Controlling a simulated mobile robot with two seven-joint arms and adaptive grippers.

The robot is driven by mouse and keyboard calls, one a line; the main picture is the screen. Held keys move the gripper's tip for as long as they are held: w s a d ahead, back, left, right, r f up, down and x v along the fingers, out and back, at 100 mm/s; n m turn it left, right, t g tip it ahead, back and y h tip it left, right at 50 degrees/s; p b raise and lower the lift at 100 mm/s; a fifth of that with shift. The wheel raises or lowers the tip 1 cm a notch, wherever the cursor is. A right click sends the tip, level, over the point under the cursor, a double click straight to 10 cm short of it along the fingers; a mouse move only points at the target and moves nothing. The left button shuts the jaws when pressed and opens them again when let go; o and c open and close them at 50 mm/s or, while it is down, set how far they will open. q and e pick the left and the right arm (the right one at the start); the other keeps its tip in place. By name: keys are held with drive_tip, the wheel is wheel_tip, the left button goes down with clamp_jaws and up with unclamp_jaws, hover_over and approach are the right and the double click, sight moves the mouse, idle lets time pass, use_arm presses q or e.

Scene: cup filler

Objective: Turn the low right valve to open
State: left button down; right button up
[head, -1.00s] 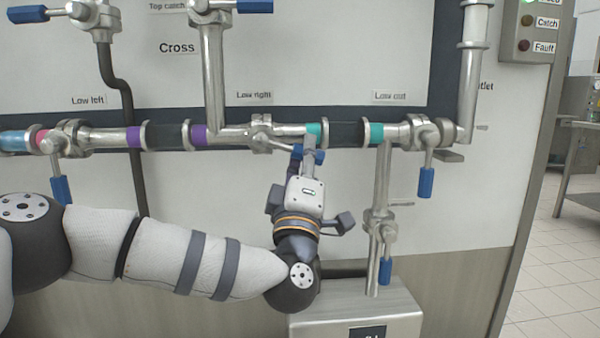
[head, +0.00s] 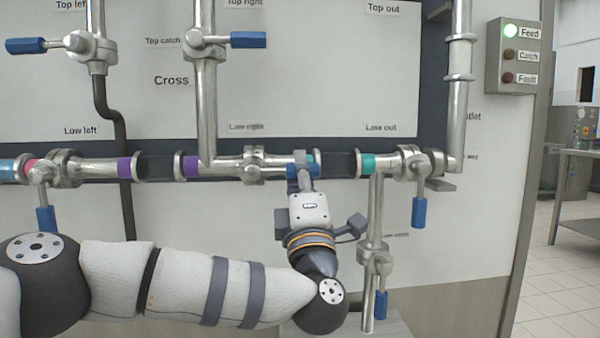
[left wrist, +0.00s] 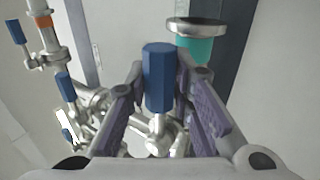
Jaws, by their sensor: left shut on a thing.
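The low right valve (head: 254,165) sits on the horizontal steel pipe, below the "Low right" label. Its blue handle (left wrist: 158,78) stands between my fingers in the left wrist view. In the head view the handle lies to the right of the valve body, roughly along the pipe, mostly covered by my gripper. My left gripper (head: 302,172) is shut on this handle, coming from below; its fingers flank the handle in the left wrist view (left wrist: 160,85). My right gripper is in neither view.
The low left valve (head: 42,180) and low out valve (head: 418,180) have blue handles hanging down. A drain valve (head: 378,265) on a vertical pipe stands close right of my left wrist. On the lamp box (head: 513,55) the Feed lamp glows green. Open floor lies far right.

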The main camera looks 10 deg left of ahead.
use_arm(q)
drive_tip(key=shift+r, duration=0.25)
drive_tip(key=c, duration=1.4)
unclamp_jaws()
drive_tip(key=shift+f, duration=0.1)
drive_tip(key=shift+s+d+f, duration=0.1)
drive_tip(key=shift+s+f, duration=0.05)
drive_tip(key=shift+f, duration=0.05)
drive_tip(key=v, duration=1.1)
drive_tip(key=shift+s, duration=0.3)
drive_tip(key=shift+f, duration=0.1)
